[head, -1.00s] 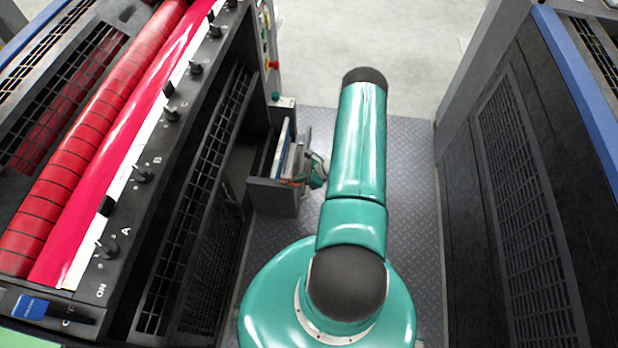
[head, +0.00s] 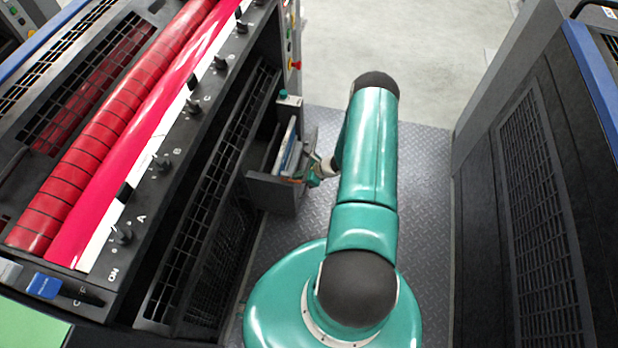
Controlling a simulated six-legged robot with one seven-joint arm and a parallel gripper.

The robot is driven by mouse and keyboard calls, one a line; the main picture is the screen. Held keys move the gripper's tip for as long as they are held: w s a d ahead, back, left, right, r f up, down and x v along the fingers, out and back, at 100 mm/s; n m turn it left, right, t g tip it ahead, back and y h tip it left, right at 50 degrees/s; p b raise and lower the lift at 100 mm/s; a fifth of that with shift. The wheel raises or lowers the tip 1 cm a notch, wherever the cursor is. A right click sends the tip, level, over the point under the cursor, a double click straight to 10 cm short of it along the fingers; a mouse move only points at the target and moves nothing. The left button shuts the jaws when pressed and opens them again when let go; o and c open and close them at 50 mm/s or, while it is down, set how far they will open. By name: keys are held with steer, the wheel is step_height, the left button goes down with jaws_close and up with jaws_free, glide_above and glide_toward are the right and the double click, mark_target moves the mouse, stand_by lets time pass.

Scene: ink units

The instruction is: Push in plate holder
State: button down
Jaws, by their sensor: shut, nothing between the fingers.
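The plate holder (head: 268,193) is a dark grey, drawer-like box sticking out of the side of the left ink unit, low above the walkway. Thin white and blue plates stand upright in it. My gripper (head: 314,172) is small in the head view, at the outer right end of the holder, partly hidden by my teal arm. It is shut with nothing held. It looks very close to the holder's outer end, but I cannot tell if they touch.
The left ink unit has red rollers (head: 95,140) and a row of black knobs. Another dark machine (head: 530,190) stands on the right. The diamond-plate walkway (head: 425,180) between them is clear around my base.

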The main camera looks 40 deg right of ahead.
glide_above(249, 172)
steer(key=shift+s, duration=0.1)
stand_by(0.4)
steer(key=shift+a, duration=0.1)
stand_by(0.4)
